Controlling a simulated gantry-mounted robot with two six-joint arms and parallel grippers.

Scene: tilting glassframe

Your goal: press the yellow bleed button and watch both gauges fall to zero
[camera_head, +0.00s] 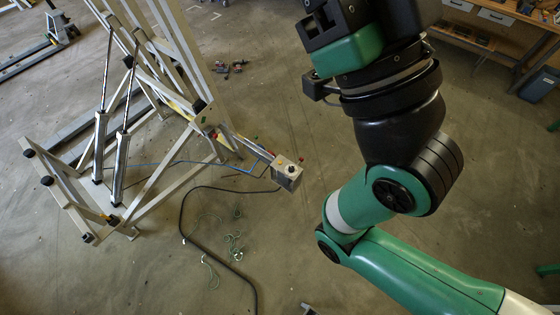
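No yellow bleed button and no gauge can be made out. Two pneumatic-looking cylinders (120,165) with thin rods stand within the frame. My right arm comes in from the lower right and rises across the view. Its dark and green wrist end (345,50) is at the top, right of and above the box in the picture and apart from it. The fingers cannot be made out. My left gripper is not in view.
A black hose (186,215) runs across the floor from near the box. Tangled green cord (235,245) lies below the box. Small red and dark items (230,68) lie on the floor. A pallet jack (55,35) and a wooden workbench (500,30) stand at the back.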

